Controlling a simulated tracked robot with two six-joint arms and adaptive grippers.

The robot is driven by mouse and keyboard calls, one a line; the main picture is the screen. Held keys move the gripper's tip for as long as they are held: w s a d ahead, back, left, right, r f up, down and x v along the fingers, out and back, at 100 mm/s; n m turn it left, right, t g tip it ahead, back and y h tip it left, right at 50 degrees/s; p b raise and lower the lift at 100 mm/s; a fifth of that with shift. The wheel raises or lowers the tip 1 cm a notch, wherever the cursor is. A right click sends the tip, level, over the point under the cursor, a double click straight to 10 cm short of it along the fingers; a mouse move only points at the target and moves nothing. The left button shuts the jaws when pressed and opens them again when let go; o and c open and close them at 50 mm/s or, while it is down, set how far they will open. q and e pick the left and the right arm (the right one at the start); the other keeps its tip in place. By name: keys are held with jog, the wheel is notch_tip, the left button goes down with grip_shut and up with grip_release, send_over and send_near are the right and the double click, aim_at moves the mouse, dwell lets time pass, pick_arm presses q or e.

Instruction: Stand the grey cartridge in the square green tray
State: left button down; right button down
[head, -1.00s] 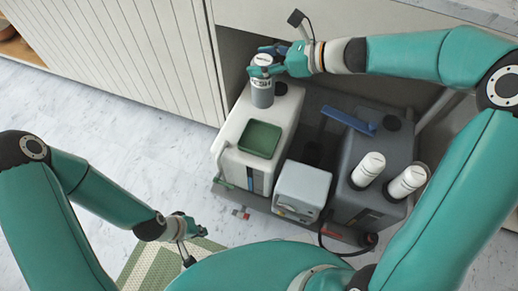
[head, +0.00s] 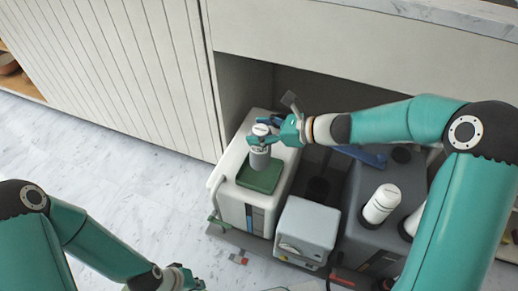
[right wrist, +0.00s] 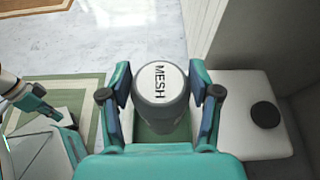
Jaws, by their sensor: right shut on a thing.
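The grey cartridge (head: 260,157) has a white top and is upright in my right gripper (head: 267,131). In the right wrist view my right gripper (right wrist: 163,98) has a finger on each side of the cartridge (right wrist: 160,85), whose top reads MESH. The square green tray (head: 262,180) lies on the white tank (head: 227,188). The cartridge is over the tray's back part; I cannot tell whether its bottom touches the tray. My left gripper (head: 187,279) is low at the bottom of the head view, away from the tray; its fingers are too small to read.
A grey box (head: 308,230) stands right of the white tank. A dark grey tank (head: 350,215) with white cylinders (head: 381,203) and a blue bar (head: 365,156) is further right. Cabinet walls (head: 300,35) close in behind. The floor at left is clear.

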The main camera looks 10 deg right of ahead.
notch_tip(320, 180, down, 6)
jog(key=b, duration=0.2)
jog(key=shift+r+b, duration=0.1)
jog(key=shift+b, duration=0.2)
jog(key=shift+c, duration=1.2)
grip_release()
jog(key=shift+r, duration=0.1)
jog(key=shift+s+d+r, duration=0.1)
jog(key=shift+d, duration=0.1)
jog(key=p+v, duration=0.4)
jog(key=v, duration=0.7)
jog(key=shift+s+d+p, duration=0.2)
jog(key=shift+p, duration=0.15)
